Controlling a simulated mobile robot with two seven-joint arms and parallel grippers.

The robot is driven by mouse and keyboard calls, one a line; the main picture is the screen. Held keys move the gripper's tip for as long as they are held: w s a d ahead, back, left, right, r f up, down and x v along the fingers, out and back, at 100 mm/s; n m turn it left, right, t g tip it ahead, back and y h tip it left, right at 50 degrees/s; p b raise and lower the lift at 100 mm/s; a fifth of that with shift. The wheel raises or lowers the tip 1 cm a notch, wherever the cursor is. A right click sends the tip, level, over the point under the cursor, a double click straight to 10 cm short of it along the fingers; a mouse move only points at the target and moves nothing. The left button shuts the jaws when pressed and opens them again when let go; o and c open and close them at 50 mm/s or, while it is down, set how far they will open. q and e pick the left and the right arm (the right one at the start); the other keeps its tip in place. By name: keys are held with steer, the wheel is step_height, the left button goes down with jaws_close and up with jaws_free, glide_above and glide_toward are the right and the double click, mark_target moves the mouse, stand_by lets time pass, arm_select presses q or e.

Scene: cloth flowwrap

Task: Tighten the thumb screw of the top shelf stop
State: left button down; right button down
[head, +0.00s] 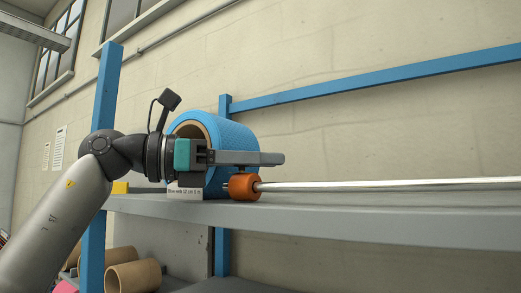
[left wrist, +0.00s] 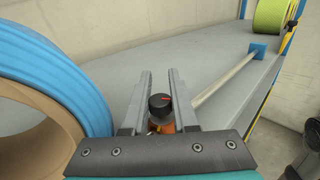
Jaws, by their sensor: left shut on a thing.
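The orange shelf stop (head: 243,187) sits at the near end of a pale metal rod (head: 390,183) along the shelf's front edge. The thumb screw is a black round knob with a red mark (left wrist: 160,106), seen from above in the left wrist view. Part of the orange stop (left wrist: 166,128) shows beneath it. My left gripper (head: 276,158) reaches in from the left above the stop, fingers level. In the left wrist view its two fingers (left wrist: 161,73) lie on either side of the knob, shut on it. In the head view the knob is hidden behind the fingers.
A blue roll with a cardboard core (head: 238,138) lies on the grey shelf (head: 350,220), close behind the gripper. A green roll (left wrist: 271,16) and blue block (left wrist: 258,49) are at the rod's far end. A blue post (head: 101,150) stands left; cardboard tubes (head: 132,277) lie below.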

stand_by(0.4)
arm_select(q)
steer(key=c, duration=1)
jaws_free()
